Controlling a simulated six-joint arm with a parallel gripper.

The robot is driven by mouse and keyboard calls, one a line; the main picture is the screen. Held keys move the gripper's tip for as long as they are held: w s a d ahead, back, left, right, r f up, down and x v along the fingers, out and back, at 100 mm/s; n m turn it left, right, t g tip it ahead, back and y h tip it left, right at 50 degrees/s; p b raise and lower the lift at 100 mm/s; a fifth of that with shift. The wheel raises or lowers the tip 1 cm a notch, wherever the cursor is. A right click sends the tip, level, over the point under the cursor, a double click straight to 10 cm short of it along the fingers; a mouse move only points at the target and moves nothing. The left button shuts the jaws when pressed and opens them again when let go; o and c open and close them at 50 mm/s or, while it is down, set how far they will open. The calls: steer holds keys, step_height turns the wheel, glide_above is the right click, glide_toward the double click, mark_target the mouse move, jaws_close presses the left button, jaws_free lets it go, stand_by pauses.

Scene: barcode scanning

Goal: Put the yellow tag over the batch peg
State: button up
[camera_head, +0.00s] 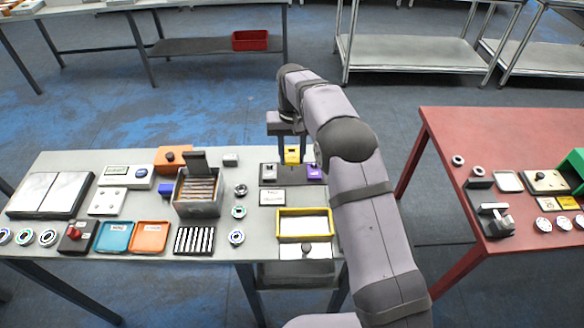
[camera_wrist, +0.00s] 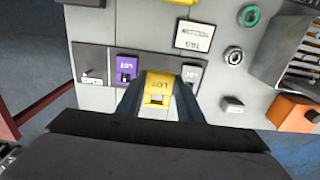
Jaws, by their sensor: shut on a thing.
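The yellow tag (camera_head: 292,155), marked LOT, is at the back right of the grey table. It also shows in the wrist view (camera_wrist: 158,86), between the fingers of my gripper (camera_wrist: 157,97). My gripper (camera_head: 290,142) is shut on this tag and points down over the table's back edge area. In the wrist view a purple tag (camera_wrist: 127,66) sits left of it and a grey-white tag (camera_wrist: 190,74) right of it, both on dark plates. Farther left is a dark plate (camera_wrist: 91,62) with a small peg and label. I cannot read which peg is the batch one.
A yellow-rimmed tray (camera_head: 279,224) is at the table's front right. A white card (camera_head: 272,197) lies behind it. A dark box with upright slats (camera_head: 198,207) and an orange block (camera_head: 173,157) stand to the left. My arm hides part of the right edge.

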mark_target(292, 160)
steer(key=shift+r, duration=1.4)
steer(key=shift+r, duration=0.2)
steer(key=shift+r+p, duration=2.25)
steer(key=shift+p, duration=0.2)
steer(key=shift+d, duration=0.15)
steer(key=d+f, duration=0.3)
steer(key=d, duration=0.4)
steer(key=d+f+p, duration=0.1)
steer(key=d+f, duration=0.3)
steer(key=d, duration=0.4)
steer(key=shift+f, duration=0.3)
